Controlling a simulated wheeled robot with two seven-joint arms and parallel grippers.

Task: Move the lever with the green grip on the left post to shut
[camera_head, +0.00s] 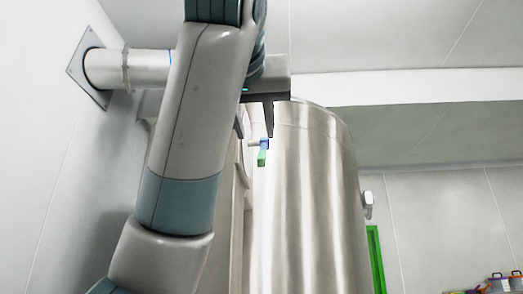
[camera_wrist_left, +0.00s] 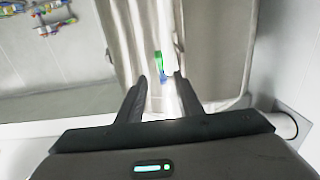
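The lever's green grip (camera_head: 262,158) shows in the head view at the left edge of the steel tank, hanging below a small blue part (camera_head: 265,144). My left gripper (camera_head: 256,130) is just above it, fingers pointing down, with my arm covering much of the area. In the left wrist view the green grip (camera_wrist_left: 158,62) and the blue part (camera_wrist_left: 162,77) lie beyond and between the fingertips of my left gripper (camera_wrist_left: 161,78). The fingers are apart with nothing between them; I see no contact. The post is mostly hidden or hard to make out. My right gripper is not in view.
The large steel tank (camera_head: 310,200) stands close to the right of the gripper. A flanged pipe (camera_head: 130,70) comes out of the left wall. A green frame (camera_head: 376,258) and several coloured items (camera_head: 495,284) are at the lower right.

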